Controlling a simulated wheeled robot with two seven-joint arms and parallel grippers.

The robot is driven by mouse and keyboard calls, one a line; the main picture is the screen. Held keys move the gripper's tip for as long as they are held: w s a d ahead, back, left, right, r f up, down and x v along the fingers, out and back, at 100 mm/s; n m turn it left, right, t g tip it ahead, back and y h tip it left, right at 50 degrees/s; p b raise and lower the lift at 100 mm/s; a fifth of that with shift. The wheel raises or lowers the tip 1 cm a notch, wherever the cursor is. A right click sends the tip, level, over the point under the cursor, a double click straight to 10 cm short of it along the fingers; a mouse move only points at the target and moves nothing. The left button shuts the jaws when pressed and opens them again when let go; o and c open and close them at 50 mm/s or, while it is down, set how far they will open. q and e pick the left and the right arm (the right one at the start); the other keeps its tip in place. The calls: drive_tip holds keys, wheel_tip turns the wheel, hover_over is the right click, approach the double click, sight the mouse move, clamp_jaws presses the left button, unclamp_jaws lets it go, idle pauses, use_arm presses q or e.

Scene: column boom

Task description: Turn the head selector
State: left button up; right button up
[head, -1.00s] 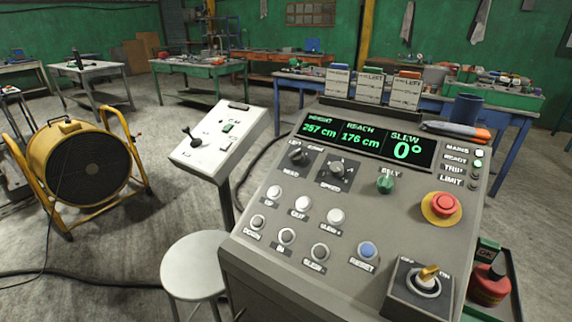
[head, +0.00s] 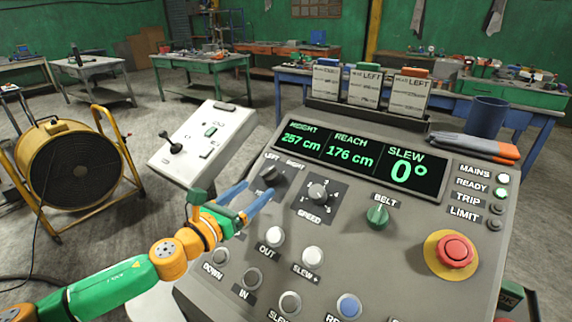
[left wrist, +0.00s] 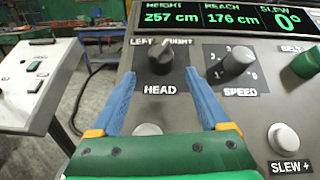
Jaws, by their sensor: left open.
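The head selector (head: 272,176) is a black knob on the grey control panel (head: 335,240), with LEFT and RIGHT marked above it. It also shows in the left wrist view (left wrist: 160,58), with the word HEAD below it. My left gripper (head: 249,203) is open, its two blue fingers just short of the knob. In the left wrist view the fingers (left wrist: 165,88) point toward the knob from below, one on each side, with nothing between them. Contact with the knob is not visible. My right gripper is not in view.
The speed knob (head: 318,193) sits close right of the selector. The green belt knob (head: 377,216), red stop button (head: 455,250) and several push buttons share the panel. A white side box (head: 203,145) stands to the left. The display (head: 360,156) reads slew 0°.

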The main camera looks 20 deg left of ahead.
sight(266, 177)
use_arm(q)
drive_tip(key=shift+w+d+r, duration=0.25)
drive_tip(key=shift+w+d, duration=0.05)
drive_tip(key=shift+w, duration=0.25)
drive_tip(key=shift+w+r+p, duration=0.45)
drive_tip(key=shift+w+p, duration=0.05)
drive_tip(key=shift+p, duration=0.15)
drive_tip(key=shift+w+d+r, duration=0.1)
drive_tip(key=shift+w+r, duration=0.05)
drive_tip(key=shift+w, duration=0.1)
drive_tip(key=shift+w+d+f, duration=0.15)
drive_tip(key=shift+w+d, duration=0.1)
drive_tip(key=shift+w, duration=0.25)
drive_tip(key=shift+w+d+f, duration=0.15)
drive_tip(key=shift+w+d, duration=0.05)
drive_tip(key=shift+w, duration=0.3)
drive_tip(key=shift+w+d+f, duration=0.1)
drive_tip(key=shift+w+f, duration=0.05)
drive_tip(key=shift+w, duration=0.3)
drive_tip(key=shift+s, duration=0.25)
drive_tip(key=shift+c, duration=0.6)
clamp_jaws()
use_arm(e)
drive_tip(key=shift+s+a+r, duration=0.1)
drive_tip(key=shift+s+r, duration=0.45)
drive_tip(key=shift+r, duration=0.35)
